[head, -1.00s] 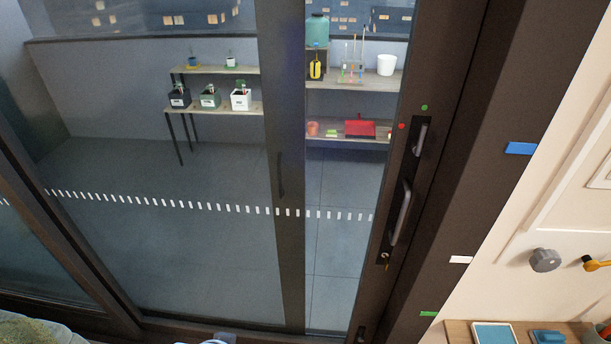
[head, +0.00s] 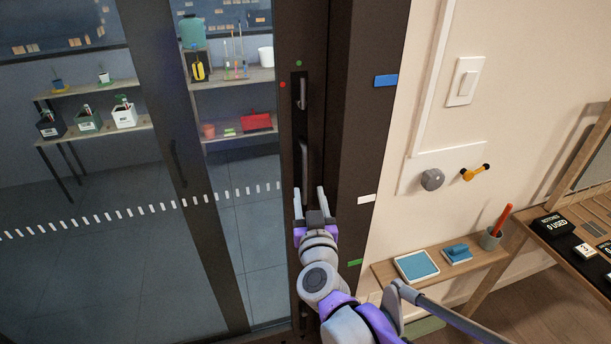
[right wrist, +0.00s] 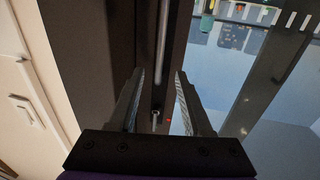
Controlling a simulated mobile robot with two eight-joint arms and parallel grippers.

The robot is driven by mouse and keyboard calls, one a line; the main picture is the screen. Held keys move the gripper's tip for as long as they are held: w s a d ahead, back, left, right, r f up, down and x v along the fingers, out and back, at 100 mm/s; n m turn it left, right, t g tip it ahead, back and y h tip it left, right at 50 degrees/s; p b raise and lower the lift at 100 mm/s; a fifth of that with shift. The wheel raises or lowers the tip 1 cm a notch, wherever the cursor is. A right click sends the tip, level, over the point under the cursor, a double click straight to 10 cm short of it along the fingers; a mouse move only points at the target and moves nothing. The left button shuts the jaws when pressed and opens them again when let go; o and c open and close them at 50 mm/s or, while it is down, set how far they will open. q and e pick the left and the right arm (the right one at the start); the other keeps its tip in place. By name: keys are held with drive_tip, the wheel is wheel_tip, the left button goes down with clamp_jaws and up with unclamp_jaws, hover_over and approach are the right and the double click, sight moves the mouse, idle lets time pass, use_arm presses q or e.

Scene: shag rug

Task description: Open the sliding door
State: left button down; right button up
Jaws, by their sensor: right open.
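The sliding door (head: 178,215) is a tall glass panel in a dark frame. Its edge stile stands against the dark jamb (head: 357,110). A long grey bar handle (head: 304,168) is upright on the stile, with a shorter lever (head: 302,95) above it. My right gripper (head: 310,196) is open, its fingers pointing up near the handle's lower end. In the right wrist view the handle (right wrist: 163,45) appears between and beyond the spread fingers (right wrist: 163,78). I cannot tell whether they touch it. My left gripper is out of view.
Beyond the glass stand shelves with pots (head: 88,120) and a teal jug (head: 192,32). Right of the jamb, the wall has a grey knob (head: 432,179) and a yellow lever (head: 475,172). A low wooden shelf (head: 385,273) is below them, beside a table with a black box (head: 552,225).

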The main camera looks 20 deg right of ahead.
sight(305, 170)
drive_tip(key=w, duration=0.3)
drive_tip(key=w+d, duration=0.1)
drive_tip(key=w, duration=0.6)
drive_tip(key=shift+w+d, duration=0.3)
drive_tip(key=shift+d, duration=0.1)
clamp_jaws()
idle(0.9)
